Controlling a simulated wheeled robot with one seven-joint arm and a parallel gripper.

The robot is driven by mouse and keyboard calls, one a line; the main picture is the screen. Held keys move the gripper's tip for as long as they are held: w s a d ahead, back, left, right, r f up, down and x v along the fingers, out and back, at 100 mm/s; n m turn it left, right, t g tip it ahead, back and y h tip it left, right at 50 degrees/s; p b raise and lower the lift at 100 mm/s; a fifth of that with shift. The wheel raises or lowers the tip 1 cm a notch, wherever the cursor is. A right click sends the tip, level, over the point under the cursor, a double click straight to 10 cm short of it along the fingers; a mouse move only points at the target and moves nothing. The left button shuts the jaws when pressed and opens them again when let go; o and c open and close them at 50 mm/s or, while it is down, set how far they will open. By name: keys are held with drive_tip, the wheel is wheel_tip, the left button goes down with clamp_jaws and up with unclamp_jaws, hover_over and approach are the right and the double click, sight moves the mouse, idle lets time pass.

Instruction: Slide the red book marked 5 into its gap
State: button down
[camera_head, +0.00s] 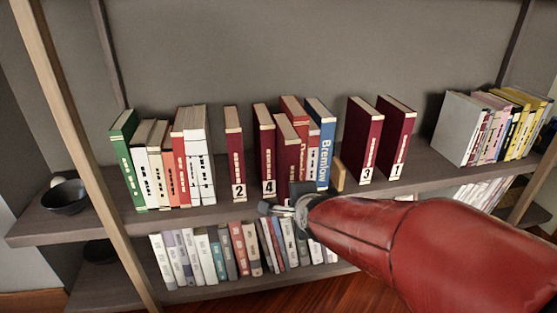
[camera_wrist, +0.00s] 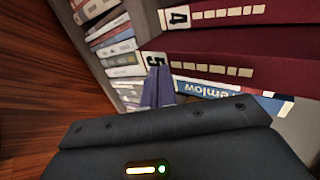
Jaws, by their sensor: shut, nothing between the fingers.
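The dark red book marked 5 (camera_head: 287,147) stands upright on the upper shelf, just right of the dark red book marked 4 (camera_head: 265,150). Its top edge shows lower in the picture than its neighbours' tops. Its number label is hidden behind my gripper in the head view but shows in the wrist view (camera_wrist: 153,60). My gripper (camera_head: 300,190) is shut and empty, in front of the lower part of this book. In the wrist view its fingertips (camera_wrist: 159,72) are close to the label; I cannot tell whether they touch.
The blue book (camera_head: 321,140) stands to the right, with a small tan block (camera_head: 338,175) beside it. Books marked 2 (camera_head: 234,150), 3 (camera_head: 360,140) and 1 (camera_head: 395,140) stand apart, with bare shelf between some. A lower row of books (camera_head: 240,245) lies beneath.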

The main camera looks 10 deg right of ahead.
drive_tip(key=shift+w+b, duration=0.65)
drive_tip(key=shift+w, duration=3.85)
drive_tip(key=shift+s, duration=2)
drive_tip(key=s+r+n+g+p, duration=0.1)
drive_tip(key=s+r+n+p, duration=0.3)
drive_tip(key=s+n, duration=0.2)
drive_tip(key=s+r+n+g+p, duration=0.2)
drive_tip(key=s+r+n+p, duration=0.3)
drive_tip(key=s, duration=0.6)
drive_tip(key=s+r+n+g+p, duration=0.2)
drive_tip(key=s+r+n+p, duration=0.2)
drive_tip(key=s+n, duration=0.3)
drive_tip(key=shift+s+r, duration=0.45)
drive_tip(key=shift+s, duration=0.2)
